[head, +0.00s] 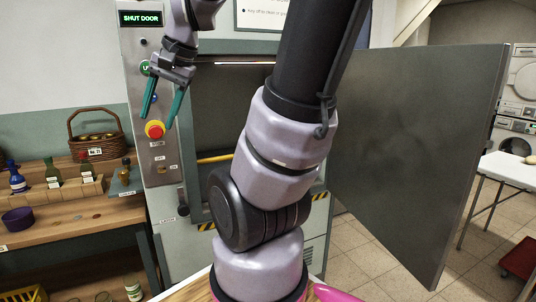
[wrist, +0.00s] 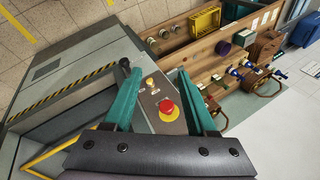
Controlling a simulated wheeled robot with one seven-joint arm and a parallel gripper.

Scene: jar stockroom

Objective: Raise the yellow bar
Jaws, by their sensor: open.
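The yellow bar (head: 215,158) runs across the machine's opening in the head view, and my arm hides its right part. In the wrist view a stretch of the yellow bar (wrist: 48,154) shows at the lower left, partly behind my gripper. My gripper (head: 160,122) is open and empty, in front of the control panel (head: 158,165) and above and left of the bar. In the wrist view the red button (wrist: 167,108) on its yellow base appears between the fingers of my gripper (wrist: 158,72). I see no contact with the bar.
The machine's grey door (head: 415,140) stands wide open at the right. The display (head: 140,18) reads "SHUT DOOR". A wooden shelf bench (head: 75,220) with bottles and a basket (head: 95,140) stands at the left. A white table (head: 510,170) is at the far right.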

